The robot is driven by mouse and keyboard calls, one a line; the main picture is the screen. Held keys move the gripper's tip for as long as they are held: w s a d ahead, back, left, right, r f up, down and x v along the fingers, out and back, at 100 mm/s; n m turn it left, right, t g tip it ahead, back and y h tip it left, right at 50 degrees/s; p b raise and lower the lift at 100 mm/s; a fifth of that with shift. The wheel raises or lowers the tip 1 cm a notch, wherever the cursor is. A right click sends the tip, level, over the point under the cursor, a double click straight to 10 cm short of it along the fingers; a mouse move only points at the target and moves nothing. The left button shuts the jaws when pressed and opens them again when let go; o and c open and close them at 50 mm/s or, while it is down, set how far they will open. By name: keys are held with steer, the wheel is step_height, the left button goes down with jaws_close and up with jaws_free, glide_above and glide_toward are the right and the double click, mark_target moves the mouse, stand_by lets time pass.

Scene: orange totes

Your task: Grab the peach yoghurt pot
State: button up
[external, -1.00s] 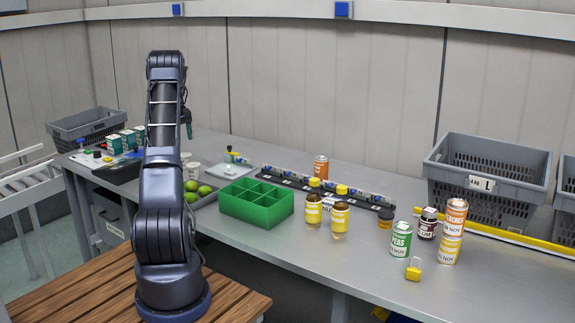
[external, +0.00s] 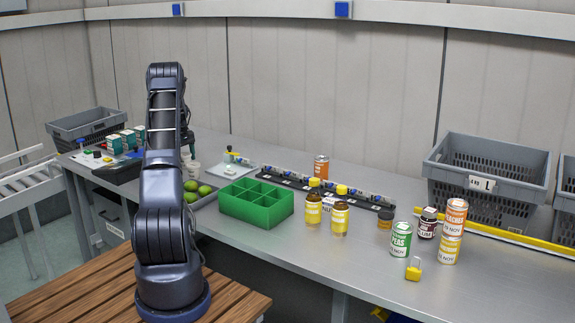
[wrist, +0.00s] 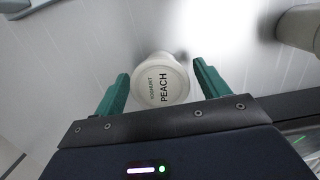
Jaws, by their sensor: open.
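The peach yoghurt pot (wrist: 160,80) is a small white pot with a pale lid that reads "YOGHURT PEACH" in the wrist view. It stands on the grey bench between the two green fingers of my gripper (wrist: 158,85). The fingers are open, one on each side of the pot, with a gap showing at the right finger. In the external view my arm hides most of the gripper, and a white pot (external: 193,169) shows just to the right of the arm. I cannot tell which pot that is.
A tray of green fruit (external: 207,200) and a green divided box (external: 230,206) stand right of my arm. Another pale round item (wrist: 302,28) is at the wrist view's upper right. Cartons (external: 114,144) and a grey crate (external: 85,122) are at the left.

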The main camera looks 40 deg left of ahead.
steer(key=shift+d+f, duration=0.1)
steer(key=shift+f, duration=0.65)
steer(key=c, duration=1)
steer(key=shift+r, duration=0.1)
